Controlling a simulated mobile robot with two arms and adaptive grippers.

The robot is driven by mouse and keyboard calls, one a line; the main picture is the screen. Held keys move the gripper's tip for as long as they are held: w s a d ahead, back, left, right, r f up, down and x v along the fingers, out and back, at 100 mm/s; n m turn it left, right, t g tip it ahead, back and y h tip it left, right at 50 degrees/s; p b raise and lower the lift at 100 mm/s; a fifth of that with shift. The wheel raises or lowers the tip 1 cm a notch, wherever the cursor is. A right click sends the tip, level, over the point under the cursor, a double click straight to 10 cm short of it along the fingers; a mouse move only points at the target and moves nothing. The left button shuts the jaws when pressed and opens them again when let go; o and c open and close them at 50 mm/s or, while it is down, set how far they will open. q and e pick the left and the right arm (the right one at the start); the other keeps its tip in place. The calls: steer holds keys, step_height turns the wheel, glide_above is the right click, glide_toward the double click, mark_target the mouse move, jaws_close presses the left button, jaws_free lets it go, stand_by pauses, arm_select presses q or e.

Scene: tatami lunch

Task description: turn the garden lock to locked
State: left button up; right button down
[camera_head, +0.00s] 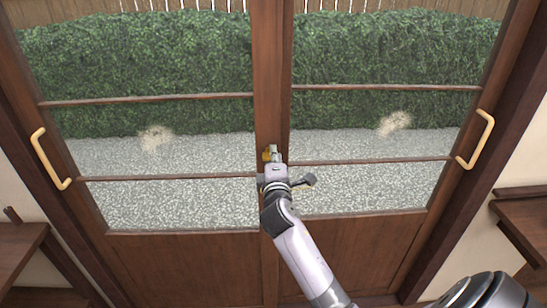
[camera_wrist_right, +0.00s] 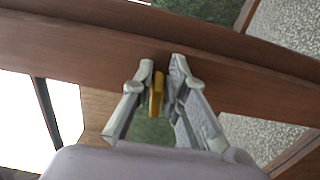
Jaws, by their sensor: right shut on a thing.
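The garden lock is a small brass piece (camera_head: 267,155) on the dark wooden middle stile where the two glazed doors meet. My right gripper (camera_head: 273,153) reaches up to it from below and covers part of it. In the right wrist view the brass lock (camera_wrist_right: 156,94) stands as a narrow upright strip between the two grey fingers. My right gripper (camera_wrist_right: 163,68) is shut on it there, with the left finger close against the brass. Which way the lock is turned cannot be told. My left gripper is not in view.
A brass pull handle is on the left door (camera_head: 45,160) and another on the right door (camera_head: 478,140). A wooden shelf (camera_head: 20,245) stands at the left and another (camera_head: 525,215) at the right. Behind the glass are gravel and a hedge.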

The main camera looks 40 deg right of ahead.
stand_by(0.5)
steer(key=c, duration=1.7)
jaws_free()
steer(key=v, duration=1.2)
